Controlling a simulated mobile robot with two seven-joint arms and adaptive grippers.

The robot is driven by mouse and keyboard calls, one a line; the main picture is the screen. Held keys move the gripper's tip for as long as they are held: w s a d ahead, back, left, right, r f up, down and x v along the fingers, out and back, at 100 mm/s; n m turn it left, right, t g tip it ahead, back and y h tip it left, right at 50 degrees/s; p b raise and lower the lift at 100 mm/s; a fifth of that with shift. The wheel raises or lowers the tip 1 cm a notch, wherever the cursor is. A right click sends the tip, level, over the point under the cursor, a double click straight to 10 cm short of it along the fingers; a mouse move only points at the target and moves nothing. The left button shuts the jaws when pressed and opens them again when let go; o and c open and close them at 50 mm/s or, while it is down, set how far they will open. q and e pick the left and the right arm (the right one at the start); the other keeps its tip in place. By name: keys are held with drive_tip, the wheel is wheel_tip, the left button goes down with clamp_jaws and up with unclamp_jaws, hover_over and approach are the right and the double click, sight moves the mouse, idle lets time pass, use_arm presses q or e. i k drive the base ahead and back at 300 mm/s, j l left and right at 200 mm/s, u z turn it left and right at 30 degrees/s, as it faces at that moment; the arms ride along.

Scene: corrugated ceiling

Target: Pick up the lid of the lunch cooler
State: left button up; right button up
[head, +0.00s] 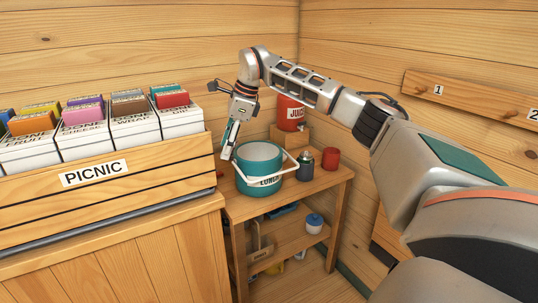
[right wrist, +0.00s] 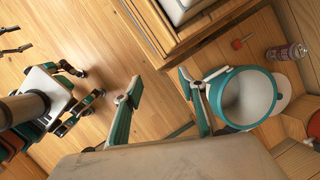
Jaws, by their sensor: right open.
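The lunch cooler (head: 258,184) is a teal tub with a white bail handle and a LUNCH label. It stands upright on a small wooden table. Its top looks like a teal-rimmed round recess, pale inside in the right wrist view (right wrist: 247,97); I cannot tell whether this is the lid or an open top. A white rounded piece (right wrist: 284,88) shows behind it there, and I cannot tell what it is. My right gripper (head: 229,147) is open and empty, pointing down at the cooler's left side. In the right wrist view its fingers (right wrist: 160,82) are spread, one close beside the rim.
A red juice container (head: 291,113) stands behind the cooler on a wooden block. A dark bottle (head: 304,166) and a red can (head: 330,159) stand to the right. The PICNIC crate (head: 145,172) with several boxes is close on the left. A shelf below holds small items.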

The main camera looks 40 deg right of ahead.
sight(257, 159)
drive_tip(key=i+l, duration=0.15)
drive_tip(key=l, duration=0.25)
drive_tip(key=i+l, duration=0.15)
drive_tip(key=l, duration=0.25)
drive_tip(key=i+l, duration=0.15)
drive_tip(key=l, duration=0.25)
drive_tip(key=i+l, duration=0.2)
drive_tip(key=l, duration=0.2)
drive_tip(key=i+l, duration=0.15)
drive_tip(key=l, duration=0.25)
drive_tip(key=i+l, duration=0.15)
drive_tip(key=l, duration=0.25)
